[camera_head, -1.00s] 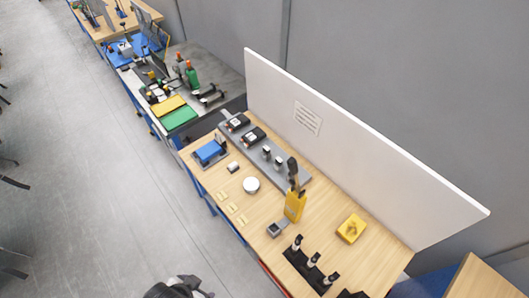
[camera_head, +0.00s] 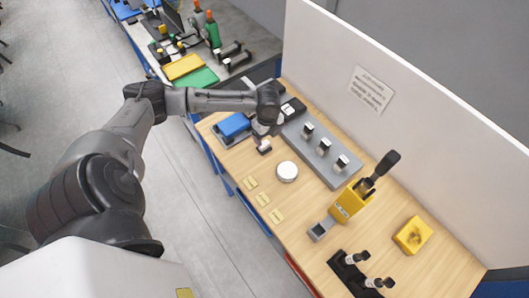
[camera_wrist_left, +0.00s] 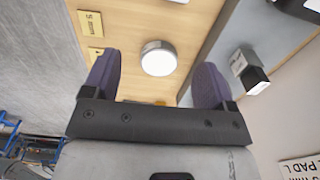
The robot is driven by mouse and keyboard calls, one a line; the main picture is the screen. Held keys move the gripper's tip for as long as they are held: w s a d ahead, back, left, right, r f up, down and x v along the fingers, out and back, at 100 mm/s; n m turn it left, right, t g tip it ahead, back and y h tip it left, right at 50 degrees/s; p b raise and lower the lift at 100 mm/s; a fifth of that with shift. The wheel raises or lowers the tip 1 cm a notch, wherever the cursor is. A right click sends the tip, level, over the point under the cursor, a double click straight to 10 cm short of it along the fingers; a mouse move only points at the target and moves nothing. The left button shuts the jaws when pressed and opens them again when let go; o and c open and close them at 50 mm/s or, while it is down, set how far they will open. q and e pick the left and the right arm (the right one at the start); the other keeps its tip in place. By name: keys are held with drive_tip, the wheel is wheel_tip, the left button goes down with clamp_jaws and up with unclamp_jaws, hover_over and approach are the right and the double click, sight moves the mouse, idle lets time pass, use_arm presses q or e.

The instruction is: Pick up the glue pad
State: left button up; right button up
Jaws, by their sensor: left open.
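No pad is labelled clearly enough for me to be sure which is the glue pad. A round white disc with a metallic rim (camera_head: 287,171) lies flat on the wooden bench and is the likeliest. In the left wrist view the disc (camera_wrist_left: 158,58) shows beyond and between the fingertips, not touching them. My left gripper (camera_wrist_left: 156,78) is open and empty, with purple-grey fingers apart. In the head view the left gripper (camera_head: 266,128) hangs above the bench near the blue box, its fingers partly hidden. My right gripper is not in view.
A grey rail with several black blocks (camera_head: 320,150) runs behind the disc. Yellow tags (camera_head: 263,199) lie in front. A yellow lever unit (camera_head: 349,203), yellow block (camera_head: 413,235) and black rack (camera_head: 352,275) stand to the right. A white panel (camera_head: 420,110) backs the bench.

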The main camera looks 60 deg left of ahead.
use_arm(q)
drive_tip(key=a, duration=0.4)
hover_over(264, 143)
wheel_tip(264, 143, down, 6)
drive_tip(key=shift+f+b, duration=0.25)
drive_tip(key=shift+b, duration=0.15)
drive_tip(key=shift+d+f, duration=0.15)
drive_tip(key=shift+f, duration=2.95)
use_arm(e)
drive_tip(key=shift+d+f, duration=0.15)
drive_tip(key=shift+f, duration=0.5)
use_arm(q)
drive_tip(key=c, duration=1)
drive_tip(key=shift+c, duration=0.2)
